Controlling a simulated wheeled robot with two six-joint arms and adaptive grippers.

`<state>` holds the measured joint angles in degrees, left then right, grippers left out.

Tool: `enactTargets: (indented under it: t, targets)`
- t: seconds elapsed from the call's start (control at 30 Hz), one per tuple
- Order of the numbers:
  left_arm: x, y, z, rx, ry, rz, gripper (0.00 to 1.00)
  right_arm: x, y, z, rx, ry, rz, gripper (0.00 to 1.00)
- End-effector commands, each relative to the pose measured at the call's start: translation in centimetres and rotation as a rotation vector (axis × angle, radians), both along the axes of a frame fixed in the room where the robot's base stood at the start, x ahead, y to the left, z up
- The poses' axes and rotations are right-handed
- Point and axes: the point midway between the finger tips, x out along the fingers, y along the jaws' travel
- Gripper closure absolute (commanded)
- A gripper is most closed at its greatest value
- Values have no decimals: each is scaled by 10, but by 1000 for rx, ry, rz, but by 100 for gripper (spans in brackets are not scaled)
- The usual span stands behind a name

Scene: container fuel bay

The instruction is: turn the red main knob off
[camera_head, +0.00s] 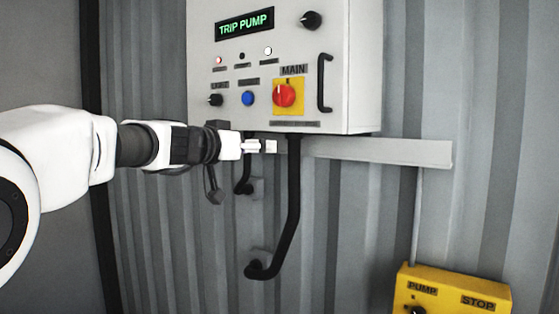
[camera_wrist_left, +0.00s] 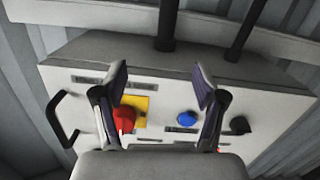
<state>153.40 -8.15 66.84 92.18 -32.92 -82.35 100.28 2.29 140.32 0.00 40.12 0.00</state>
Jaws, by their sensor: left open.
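The red main knob (camera_head: 285,95) sits on a yellow plate (camera_head: 296,108) under the MAIN label, at the lower right of the white control box's face. Its grip ridge looks about upright in the head view. My left gripper (camera_head: 262,146) is just below the box's lower edge, lower and left of the knob, and is empty. In the left wrist view, which shows the box upside down, the two fingers (camera_wrist_left: 160,85) are spread apart. The red knob (camera_wrist_left: 124,119) appears beside the left-hand finger, inside the gap. I see no contact with it. My right gripper is out of view.
The box (camera_head: 355,60) also carries a blue button (camera_head: 248,98), black knobs (camera_head: 312,20), a TRIP PUMP display (camera_head: 244,24) and a black handle (camera_head: 324,83). A black pipe (camera_head: 292,210) and a grey rail (camera_head: 400,151) run below. A yellow pump box (camera_head: 460,287) is at lower right.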

Motion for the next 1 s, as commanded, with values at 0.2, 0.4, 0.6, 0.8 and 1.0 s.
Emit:
enactTargets:
  t: [0.2,0.4,0.6,0.8,1.0]
  targets:
    - [-48,-9,102,15,-140,-4,29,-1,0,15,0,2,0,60]
    - [-24,-26,106,16,-135,-2,29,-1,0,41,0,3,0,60]
    - [6,-47,105,16,-136,-2,29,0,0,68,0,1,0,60]
    - [14,-53,100,15,-139,-2,29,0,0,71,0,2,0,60]
    - [14,-53,98,15,-137,-1,50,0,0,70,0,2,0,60]
